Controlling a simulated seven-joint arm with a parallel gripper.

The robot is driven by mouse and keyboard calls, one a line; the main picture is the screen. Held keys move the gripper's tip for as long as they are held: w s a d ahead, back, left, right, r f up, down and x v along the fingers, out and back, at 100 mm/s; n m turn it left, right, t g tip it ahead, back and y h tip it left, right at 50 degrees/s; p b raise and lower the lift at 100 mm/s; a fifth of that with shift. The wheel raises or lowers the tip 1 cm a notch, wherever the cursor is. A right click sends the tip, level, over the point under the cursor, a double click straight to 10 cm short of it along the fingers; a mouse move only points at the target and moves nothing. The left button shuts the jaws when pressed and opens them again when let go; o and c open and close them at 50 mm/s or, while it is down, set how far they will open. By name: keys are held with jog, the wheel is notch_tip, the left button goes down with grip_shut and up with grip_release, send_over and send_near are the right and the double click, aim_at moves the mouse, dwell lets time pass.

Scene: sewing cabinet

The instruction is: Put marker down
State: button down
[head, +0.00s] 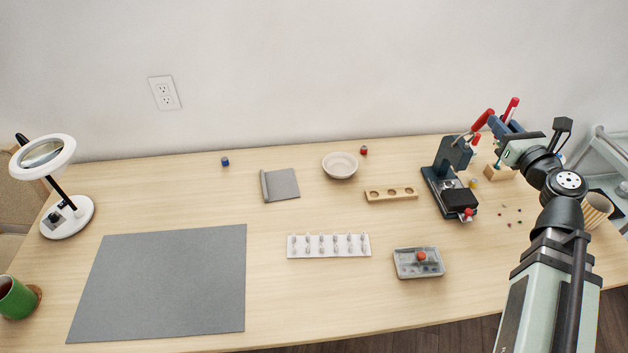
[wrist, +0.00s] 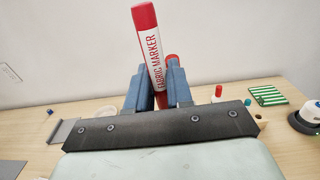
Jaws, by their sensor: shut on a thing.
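The fabric marker (wrist: 150,50) has a red cap and a white label with red lettering. My gripper (wrist: 160,88) is shut on it with blue-grey fingers, and it stands nearly upright, tilted slightly. Its lower end is mostly hidden behind my gripper body. In the head view the red marker (head: 512,105) rises above my gripper (head: 500,124), at the back right of the table. A small wooden block (head: 499,173) stands below my gripper, with a teal-tipped thing in it. I cannot tell the gap between marker and block.
A dark press (head: 450,158) with a red handle stands just left of my gripper. A wooden strip with holes (head: 391,194), a bowl (head: 340,165) and a clear box (head: 418,263) lie further left. A grey mat (head: 165,280) covers the front left. Small loose bits lie right of the press.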

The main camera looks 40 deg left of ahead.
jog(key=a+f+m+t+h, duration=0.1)
jog(key=a+f, duration=0.3)
jog(key=a, duration=0.9)
jog(key=s+a+f+t+h, duration=0.1)
jog(key=a+f, duration=0.4)
jog(key=a, duration=0.8)
jog(key=shift+s+a+m, duration=0.2)
jog(key=shift+a+m, duration=0.05)
jog(key=shift+m, duration=0.15)
jog(key=shift+s+a+f, duration=0.1)
jog(key=shift+a+f, duration=0.15)
jog(key=shift+a, duration=0.1)
jog(key=s+a+f+m+h, duration=0.1)
jog(key=s+a+f, duration=0.2)
jog(key=s+a, duration=0.5)
jog(key=s+a+f, duration=0.2)
jog(key=s+a, duration=0.2)
jog(key=a, duration=0.8)
jog(key=s+a+f+t+h, duration=0.1)
jog(key=s+a+f, duration=0.1)
jog(key=s+a, duration=0.55)
jog(key=s+a+f, duration=0.2)
jog(key=s+a, duration=0.2)
jog(key=s, duration=0.6)
jog(key=shift+m, duration=0.3)
jog(key=shift+s+a+f, duration=0.1)
jog(key=shift+s+f, duration=0.05)
jog(key=shift+f, duration=4.45)
jog(key=shift+f, duration=0.15)
